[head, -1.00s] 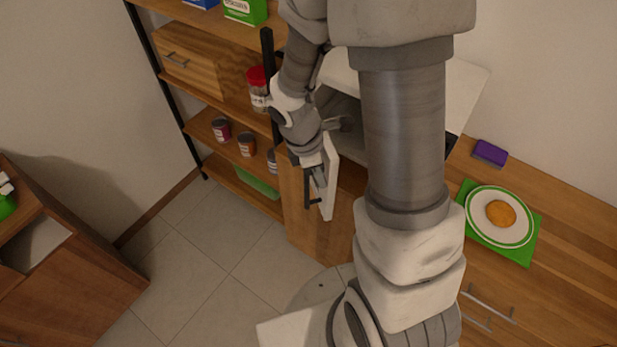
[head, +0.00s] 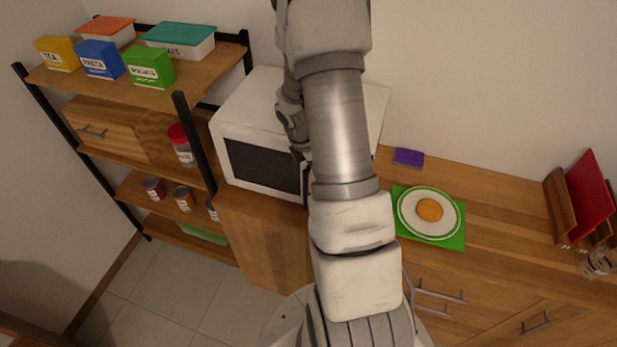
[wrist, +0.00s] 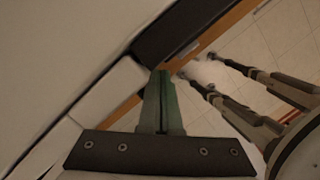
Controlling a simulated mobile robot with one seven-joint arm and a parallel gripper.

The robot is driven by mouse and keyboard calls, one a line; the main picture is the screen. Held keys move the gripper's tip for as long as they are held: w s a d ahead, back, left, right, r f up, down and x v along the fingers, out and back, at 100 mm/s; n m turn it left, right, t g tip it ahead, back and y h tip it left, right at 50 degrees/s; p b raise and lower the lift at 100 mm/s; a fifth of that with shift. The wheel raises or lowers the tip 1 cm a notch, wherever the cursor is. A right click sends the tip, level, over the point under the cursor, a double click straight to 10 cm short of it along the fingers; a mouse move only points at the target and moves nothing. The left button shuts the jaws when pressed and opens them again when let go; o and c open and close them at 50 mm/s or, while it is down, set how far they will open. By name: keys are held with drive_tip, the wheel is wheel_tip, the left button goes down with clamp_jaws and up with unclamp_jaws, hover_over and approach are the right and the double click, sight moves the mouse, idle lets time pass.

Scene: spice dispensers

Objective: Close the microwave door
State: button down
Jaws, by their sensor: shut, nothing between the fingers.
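The white microwave (head: 245,100) stands on the wooden counter at centre in the head view, partly behind my arm. Its door (head: 262,165), with a dark window, looks flush with the body; its right edge is hidden by my arm. In the wrist view, my gripper (wrist: 161,74) has its green fingers together and empty. The fingertips are close to a white surface (wrist: 105,90) and a dark bar (wrist: 175,32), which look like parts of the microwave front; contact cannot be told. The gripper is mostly hidden in the head view.
A shelf rack (head: 180,95) with boxes and jars stands left of the microwave. On the counter to the right are a purple sponge (head: 409,157), a plate (head: 412,212) on a green mat (head: 455,238), and a red board (head: 590,190). Open floor (head: 165,290) lies in front.

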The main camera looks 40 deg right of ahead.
drive_tip(key=shift+w+d+r, duration=0.1)
drive_tip(key=shift+w+d, duration=0.15)
drive_tip(key=shift+d, duration=0.1)
drive_tip(key=shift+d, duration=0.1)
